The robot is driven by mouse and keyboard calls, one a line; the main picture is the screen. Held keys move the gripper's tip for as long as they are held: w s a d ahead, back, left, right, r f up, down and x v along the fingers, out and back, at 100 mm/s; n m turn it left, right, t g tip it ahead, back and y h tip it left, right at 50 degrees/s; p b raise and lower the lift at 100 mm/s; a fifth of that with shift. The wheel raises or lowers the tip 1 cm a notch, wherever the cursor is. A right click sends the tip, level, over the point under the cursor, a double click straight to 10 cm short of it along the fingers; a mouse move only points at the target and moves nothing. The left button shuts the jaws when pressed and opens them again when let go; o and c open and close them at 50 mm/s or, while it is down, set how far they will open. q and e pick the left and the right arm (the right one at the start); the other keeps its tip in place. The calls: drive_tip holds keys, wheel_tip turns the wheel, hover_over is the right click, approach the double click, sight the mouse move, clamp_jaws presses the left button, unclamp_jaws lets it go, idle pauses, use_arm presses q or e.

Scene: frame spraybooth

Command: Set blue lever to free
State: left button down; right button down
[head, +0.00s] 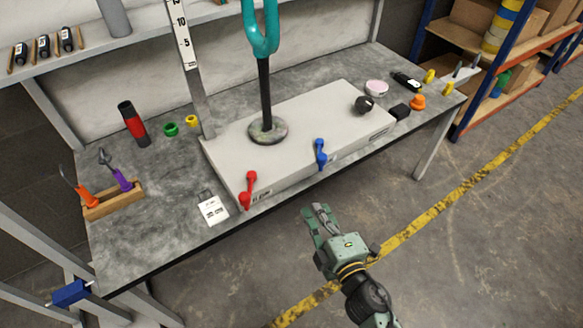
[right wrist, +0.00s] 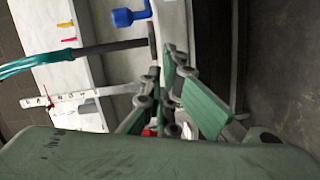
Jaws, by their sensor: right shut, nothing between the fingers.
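The blue lever (head: 320,153) is on the front part of the pale panel box (head: 300,125) on the workbench. Its handle points up and away from the front edge. Its label is too small to read. It also shows at the top of the right wrist view (right wrist: 128,16). My right gripper (head: 318,208) is shut and empty, in front of the bench edge and below the blue lever, apart from it. The gripper also shows in the right wrist view (right wrist: 165,75). My left gripper is not in view.
A red lever (head: 248,190) is on the same panel, left of the blue one. A teal hook on a dark post (head: 265,95) rises behind them. A black knob (head: 364,104) sits at the right. The floor right of my gripper is clear.

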drive_tip(key=w+a+r+n+y, duration=0.1)
drive_tip(key=a+r+n+y, duration=0.15)
drive_tip(key=r, duration=0.25)
drive_tip(key=x, duration=1)
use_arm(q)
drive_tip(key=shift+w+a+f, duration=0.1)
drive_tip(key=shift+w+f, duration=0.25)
use_arm(e)
drive_tip(key=shift+n+t+h, duration=0.25)
drive_tip(key=shift+t, duration=0.05)
drive_tip(key=d, duration=0.4)
drive_tip(key=shift+w+d, duration=0.1)
drive_tip(key=shift+w, duration=0.15)
